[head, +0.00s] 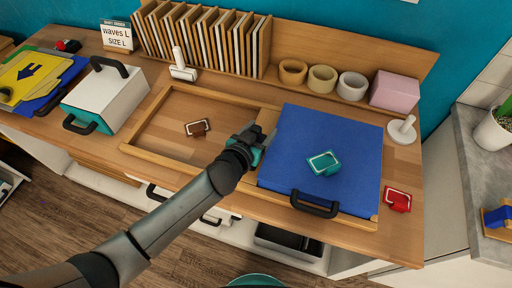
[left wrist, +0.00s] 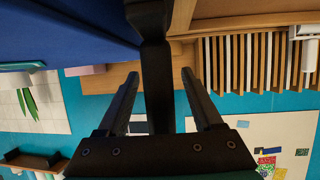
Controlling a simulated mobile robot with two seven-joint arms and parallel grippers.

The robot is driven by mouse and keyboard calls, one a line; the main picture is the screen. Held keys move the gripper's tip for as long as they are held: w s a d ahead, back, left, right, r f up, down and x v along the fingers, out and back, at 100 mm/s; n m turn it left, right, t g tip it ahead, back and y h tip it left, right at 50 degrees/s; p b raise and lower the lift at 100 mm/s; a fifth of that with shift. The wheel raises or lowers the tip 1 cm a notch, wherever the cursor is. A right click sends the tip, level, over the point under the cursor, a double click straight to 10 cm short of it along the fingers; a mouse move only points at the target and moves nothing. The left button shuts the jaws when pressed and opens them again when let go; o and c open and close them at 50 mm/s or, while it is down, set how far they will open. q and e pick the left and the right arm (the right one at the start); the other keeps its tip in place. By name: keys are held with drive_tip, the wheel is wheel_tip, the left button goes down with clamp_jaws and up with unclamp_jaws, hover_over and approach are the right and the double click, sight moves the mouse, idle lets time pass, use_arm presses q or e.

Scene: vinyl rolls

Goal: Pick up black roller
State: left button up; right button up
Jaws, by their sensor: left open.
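No clearly black roller shows in the head view. My left gripper (head: 256,140) is over the wooden divider beside the blue panel (head: 345,125). In the left wrist view its fingers (left wrist: 160,100) are open, apart on either side of a dark upright bar (left wrist: 155,60). I cannot tell whether this bar is the black roller, or whether the fingers touch it. A white roller (head: 182,68) stands by the rack, and another white roller (head: 403,130) is at the right. My right gripper is not in view.
A brown tool (head: 197,128) lies in the open wooden tray (head: 150,105). A teal tool (head: 323,162) lies on the blue panel, a red tool (head: 397,200) at its right. Tape rolls (head: 322,79) and a pink box (head: 395,91) stand behind. A white-green case (head: 105,97) is left.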

use_arm(q)
clamp_jaws()
idle(0.4)
